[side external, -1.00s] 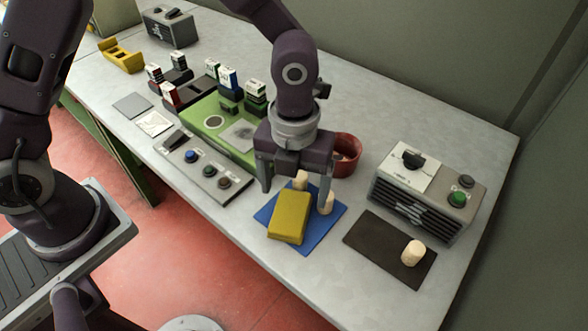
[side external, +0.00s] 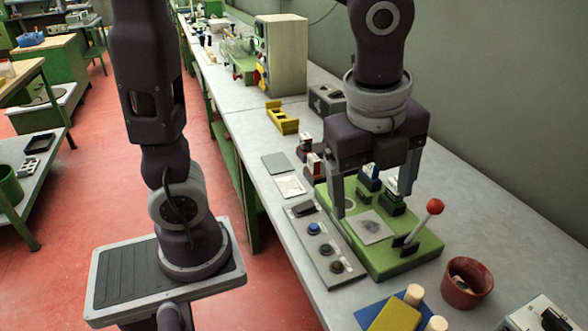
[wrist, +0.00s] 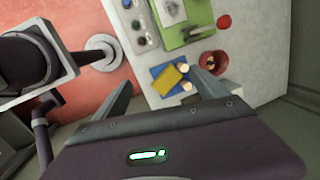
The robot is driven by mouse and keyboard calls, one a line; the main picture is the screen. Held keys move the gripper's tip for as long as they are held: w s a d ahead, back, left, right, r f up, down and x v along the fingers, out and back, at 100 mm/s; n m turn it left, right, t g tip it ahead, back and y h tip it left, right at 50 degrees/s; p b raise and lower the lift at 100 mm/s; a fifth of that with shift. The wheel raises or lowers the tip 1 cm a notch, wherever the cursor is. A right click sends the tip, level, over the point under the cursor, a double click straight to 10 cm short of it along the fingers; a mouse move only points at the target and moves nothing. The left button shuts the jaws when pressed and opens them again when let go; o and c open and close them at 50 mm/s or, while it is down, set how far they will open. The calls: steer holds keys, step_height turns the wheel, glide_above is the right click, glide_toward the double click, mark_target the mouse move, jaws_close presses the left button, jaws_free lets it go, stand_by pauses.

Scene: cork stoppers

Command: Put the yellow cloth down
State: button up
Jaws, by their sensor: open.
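The yellow cloth (side external: 394,317) is a folded block partly cut off by the bottom edge of the side external view.
A red pot (side external: 467,282) stands right of the mat. A green press (side external: 420,252) with a red-knobbed lever stands behind it. A button panel (side external: 322,246) lies at the table's near edge. A white-topped box (side external: 540,315) is at bottom right.

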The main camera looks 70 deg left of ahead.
steer(key=s+a+r+n+t, duration=0.1)
steer(key=s+a+n, duration=0.3)
steer(key=n, duration=0.5)
steer(key=s+a+r+n+t+h, duration=0.1)
steer(key=s+a+n+t, duration=0.1)
steer(key=s+n, duration=0.4)
steer(key=a+n, duration=0.1)
steer(key=n, duration=0.3)
steer(key=shift+s+a, duration=0.35)
steer(key=shift+s, duration=0.05)
steer(key=shift+o, duration=0.6)
steer(key=n+g, duration=0.5)
glide_above(391, 330)
steer(key=a, duration=0.1)
step_height(391, 330, down, 18)
steer(key=shift+s+r, duration=0.1)
steer(key=shift+n, duration=0.3)
steer(key=f, duration=0.5)
steer(key=d+f, duration=0.1)
steer(key=f, duration=0.1)
steer(key=shift+f, duration=0.3)
